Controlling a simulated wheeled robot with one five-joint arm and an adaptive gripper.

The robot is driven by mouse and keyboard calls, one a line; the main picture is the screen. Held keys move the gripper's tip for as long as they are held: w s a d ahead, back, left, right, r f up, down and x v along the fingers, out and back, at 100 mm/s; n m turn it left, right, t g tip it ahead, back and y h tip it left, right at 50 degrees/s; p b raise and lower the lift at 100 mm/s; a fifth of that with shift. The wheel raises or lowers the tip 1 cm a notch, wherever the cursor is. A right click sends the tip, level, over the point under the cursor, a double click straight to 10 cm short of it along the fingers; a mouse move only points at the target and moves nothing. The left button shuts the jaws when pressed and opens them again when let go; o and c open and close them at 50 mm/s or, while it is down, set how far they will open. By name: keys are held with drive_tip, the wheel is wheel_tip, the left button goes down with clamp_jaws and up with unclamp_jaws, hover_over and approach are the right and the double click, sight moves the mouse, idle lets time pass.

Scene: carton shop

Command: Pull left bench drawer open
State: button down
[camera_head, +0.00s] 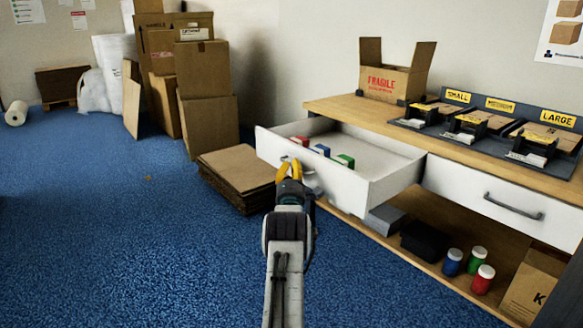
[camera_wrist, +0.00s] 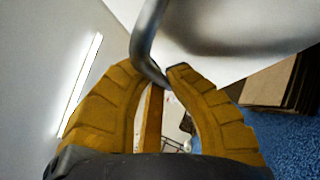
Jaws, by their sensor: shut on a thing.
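The left bench drawer (camera_head: 375,190) is white and stands pulled out from the wooden bench in the head view. Several small red, blue and green items lie in its left part. My gripper (camera_head: 290,170), with yellow fingers, is at the drawer's front panel. In the wrist view my gripper (camera_wrist: 158,75) is shut on the grey drawer handle (camera_wrist: 146,45), which passes between the fingertips. The white drawer front (camera_wrist: 225,45) fills the upper right there. In the head view my gripper hides most of the handle.
The right drawer (camera_head: 480,195) is shut. Flat cardboard (camera_head: 236,178) is stacked on the floor just left of the open drawer. Cartons (camera_head: 205,95) stand behind it. Red, green and blue jars (camera_head: 482,279) stand on the lower shelf. Blue floor (camera_head: 130,240) is clear at left.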

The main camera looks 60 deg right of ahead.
drive_tip(key=shift+w+a+r, duration=0.1)
drive_tip(key=shift+r, duration=0.35)
drive_tip(key=c, duration=1.6)
unclamp_jaws()
drive_tip(key=o, duration=0.4)
drive_tip(key=shift+f, duration=0.3)
drive_tip(key=shift+v, duration=5.95)
